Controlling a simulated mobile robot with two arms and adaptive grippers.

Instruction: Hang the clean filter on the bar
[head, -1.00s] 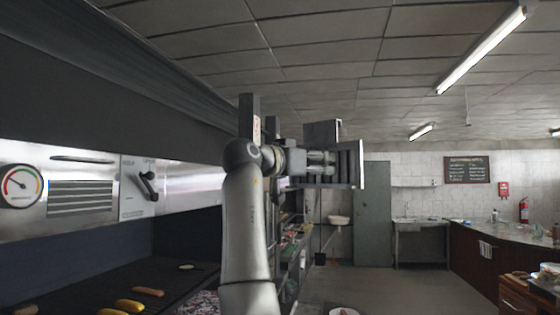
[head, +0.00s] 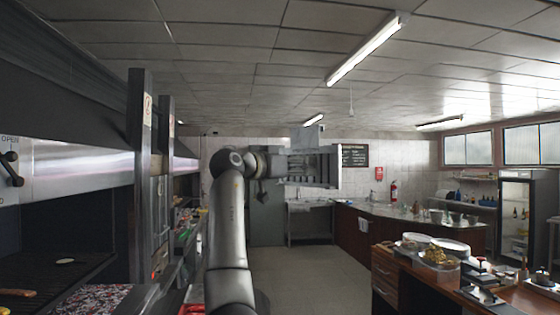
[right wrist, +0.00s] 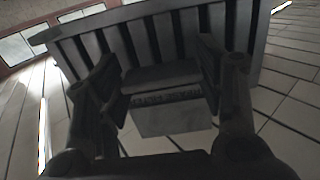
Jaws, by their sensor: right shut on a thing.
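My left gripper is not in view. I cannot make out the bar.
The grill hood (head: 75,172) and dark posts (head: 141,180) stand close on the left, beside shelves with goods. A wooden counter (head: 430,282) with bowls and plates is at the lower right. The tiled floor (head: 305,270) between is open.

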